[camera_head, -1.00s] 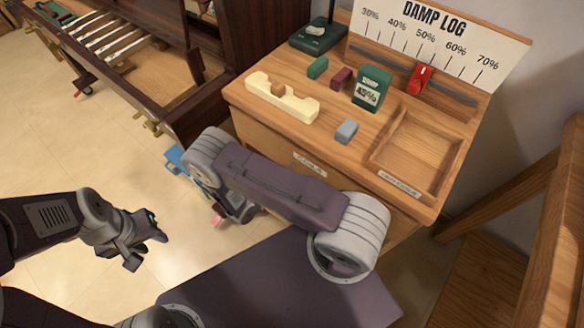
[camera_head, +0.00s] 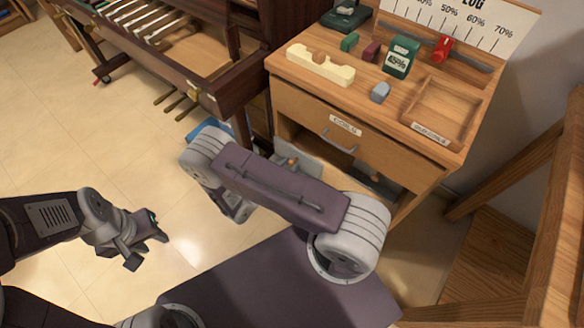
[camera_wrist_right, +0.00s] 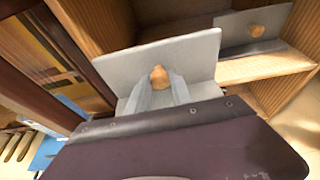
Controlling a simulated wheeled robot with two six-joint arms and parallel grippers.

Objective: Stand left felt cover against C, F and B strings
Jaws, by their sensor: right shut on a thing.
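A grey felt cover (camera_wrist_right: 190,65) with a wooden knob (camera_wrist_right: 158,77) fills the middle of the right wrist view. My right gripper (camera_wrist_right: 159,92) is shut on this knob. In the head view the held cover (camera_head: 312,172) shows in front of the cabinet's open lower part, and my right arm hides the gripper. A second grey cover with a knob (camera_wrist_right: 257,29) stands inside the cabinet, behind and right of the held one. My left gripper (camera_head: 150,250) is over the floor, empty, its fingers apart. The piano (camera_head: 170,45) is at upper left; I cannot tell its C, F and B strings.
The wooden cabinet (camera_head: 300,105) bears a cream rack (camera_head: 320,67), small coloured blocks, a meter (camera_head: 400,57) and a shallow tray (camera_head: 447,105). A blue object (camera_head: 207,133) lies beside the piano. A wooden frame (camera_head: 540,220) stands at right. Floor at left is clear.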

